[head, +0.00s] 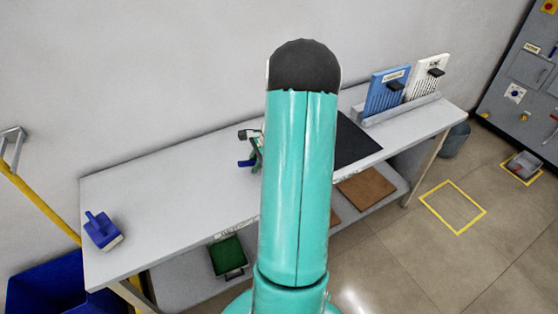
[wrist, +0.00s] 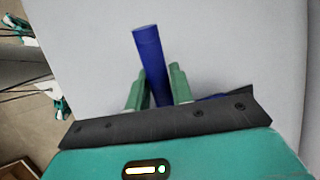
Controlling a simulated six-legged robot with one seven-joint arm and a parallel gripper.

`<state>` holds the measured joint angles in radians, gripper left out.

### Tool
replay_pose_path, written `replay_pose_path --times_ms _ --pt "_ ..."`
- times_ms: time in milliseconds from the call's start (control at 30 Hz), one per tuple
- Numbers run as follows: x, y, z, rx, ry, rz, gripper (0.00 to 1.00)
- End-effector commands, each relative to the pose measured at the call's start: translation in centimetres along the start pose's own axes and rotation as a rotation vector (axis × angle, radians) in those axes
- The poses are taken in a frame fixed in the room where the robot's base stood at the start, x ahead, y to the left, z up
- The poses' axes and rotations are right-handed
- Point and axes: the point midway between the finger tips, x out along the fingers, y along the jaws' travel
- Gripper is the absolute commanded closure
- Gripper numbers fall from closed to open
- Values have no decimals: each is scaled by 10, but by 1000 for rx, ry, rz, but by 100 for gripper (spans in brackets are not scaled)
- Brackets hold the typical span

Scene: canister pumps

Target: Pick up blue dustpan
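The blue dustpan shows in the wrist view as a blue round handle (wrist: 150,55) between the two green fingers of my gripper (wrist: 159,75). The handle runs past the fingertips. Narrow pale gaps show beside it near the finger bases, so the fingers look open around it. Another bit of blue (wrist: 212,97) peeks out behind the dark gripper edge; the rest of the pan is hidden. In the head view my arm covers most of this spot, and a small blue part (head: 246,163) shows left of it beside green finger parts (head: 257,150).
The white bench (head: 170,190) is clear to the left up to a blue brush (head: 101,231). A green bin (head: 228,257) sits on the lower shelf.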

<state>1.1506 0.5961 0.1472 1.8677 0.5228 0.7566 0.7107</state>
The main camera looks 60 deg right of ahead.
Motion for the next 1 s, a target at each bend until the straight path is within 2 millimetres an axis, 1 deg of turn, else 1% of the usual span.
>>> replay_pose_path --times_ms 33,100,433,633,733,767,867,1000 --pt "0 0 0 0 0 0 88" --pt "0 0 0 0 0 0 100" --pt "-2 -1 0 -1 1 -1 100" --pt "-16 -4 6 -1 3 -2 100" --pt "-30 -7 12 -2 3 -3 100" --pt "-36 -5 10 0 3 -3 100" --pt "-61 3 7 1 4 -4 100" --pt "-103 14 1 1 5 -5 100"
